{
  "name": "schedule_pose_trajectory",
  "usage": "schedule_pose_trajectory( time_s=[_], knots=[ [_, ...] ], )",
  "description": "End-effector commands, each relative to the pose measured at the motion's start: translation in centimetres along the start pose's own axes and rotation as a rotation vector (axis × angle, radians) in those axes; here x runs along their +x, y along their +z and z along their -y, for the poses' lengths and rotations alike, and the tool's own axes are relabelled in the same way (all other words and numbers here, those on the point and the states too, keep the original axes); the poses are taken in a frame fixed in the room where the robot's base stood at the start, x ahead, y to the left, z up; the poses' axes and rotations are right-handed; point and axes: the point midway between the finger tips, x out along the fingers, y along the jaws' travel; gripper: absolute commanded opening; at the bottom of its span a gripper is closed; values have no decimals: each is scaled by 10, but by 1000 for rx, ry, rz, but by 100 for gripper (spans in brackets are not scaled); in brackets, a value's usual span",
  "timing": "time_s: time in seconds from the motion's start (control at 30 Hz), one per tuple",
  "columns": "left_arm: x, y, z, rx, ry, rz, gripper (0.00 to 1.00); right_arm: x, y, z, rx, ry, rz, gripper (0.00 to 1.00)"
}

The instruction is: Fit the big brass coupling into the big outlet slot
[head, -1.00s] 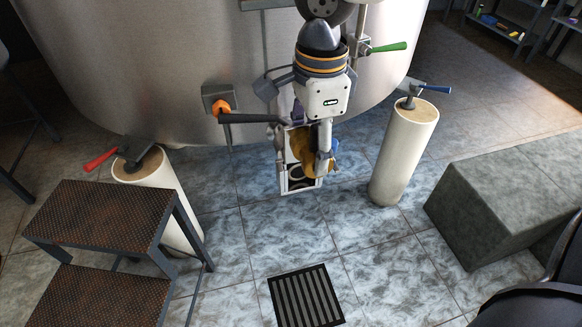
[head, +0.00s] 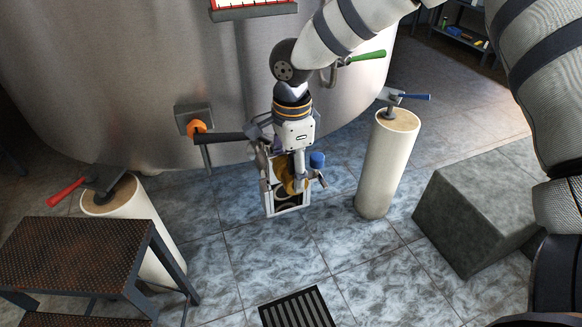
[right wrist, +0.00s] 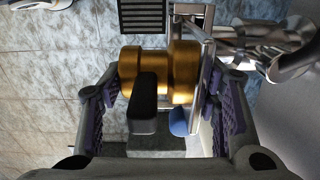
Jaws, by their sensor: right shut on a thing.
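The brass coupling (head: 286,181) is a gold, stepped round piece, partly hidden by my right gripper (head: 291,178) in the head view. In the right wrist view the coupling (right wrist: 182,72) lies between the purple-padded fingers of my right gripper (right wrist: 160,85), which is shut on it. A pale metal frame with openings (head: 288,211) stands right at the coupling in the head view. Which opening is the big outlet slot, and whether the coupling is inside it, I cannot tell. My left gripper is not in view.
A black lever (head: 218,137) with an orange hub sticks out from the tank (head: 130,80) close to my gripper. A blue cap (head: 317,159) is just right of it. White posts stand left (head: 150,235) and right (head: 388,165). A grey block (head: 465,225) is at right.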

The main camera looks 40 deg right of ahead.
Motion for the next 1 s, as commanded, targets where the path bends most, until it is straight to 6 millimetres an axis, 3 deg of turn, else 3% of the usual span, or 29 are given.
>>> schedule_pose_trajectory(
  time_s=[0.43,0.47,0.53,1.0],
  knots=[
    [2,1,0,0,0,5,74,16,0,-3,1,9,-1,12],
    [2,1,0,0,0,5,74,16,-1,-4,1,12,-1,59],
    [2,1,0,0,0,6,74,17,-1,-4,1,13,-2,74],
    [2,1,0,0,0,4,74,13,-1,-1,1,4,-2,76]
  ],
)
